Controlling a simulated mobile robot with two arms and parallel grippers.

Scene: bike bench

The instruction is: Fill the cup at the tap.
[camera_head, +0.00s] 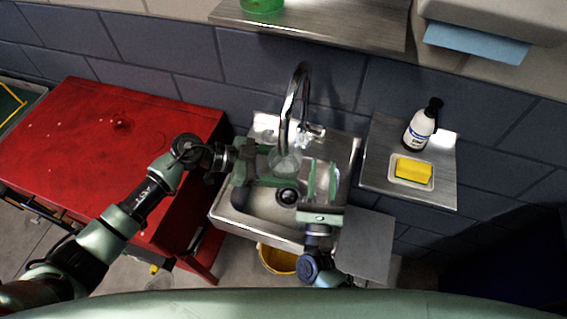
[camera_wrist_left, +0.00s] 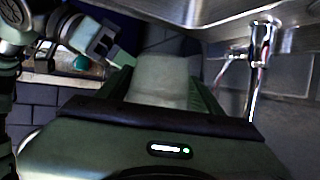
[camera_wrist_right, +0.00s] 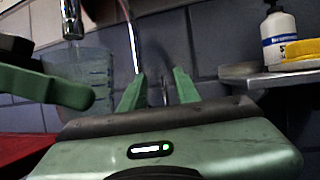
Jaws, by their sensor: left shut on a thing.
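The clear cup (camera_head: 285,160) is in my left gripper (camera_head: 270,164), which is shut on it over the sink (camera_head: 240,222). The cup also shows between the fingers in the left wrist view (camera_wrist_left: 160,80). The curved chrome tap (camera_head: 290,105) ends above the cup; in the right wrist view its spout (camera_wrist_right: 73,20) is over the see-through cup (camera_wrist_right: 92,70). My right gripper (camera_head: 322,182) is open and empty over the sink's right side, fingers toward the wall.
A red cabinet (camera_head: 95,130) stands left of the sink. On the right, a steel shelf (camera_head: 440,185) holds a soap bottle (camera_head: 421,125) and a yellow sponge (camera_head: 413,170) on a dish. A yellow bucket (camera_head: 277,260) is under the sink. An upper shelf (camera_head: 330,28) holds a green object (camera_head: 262,5).

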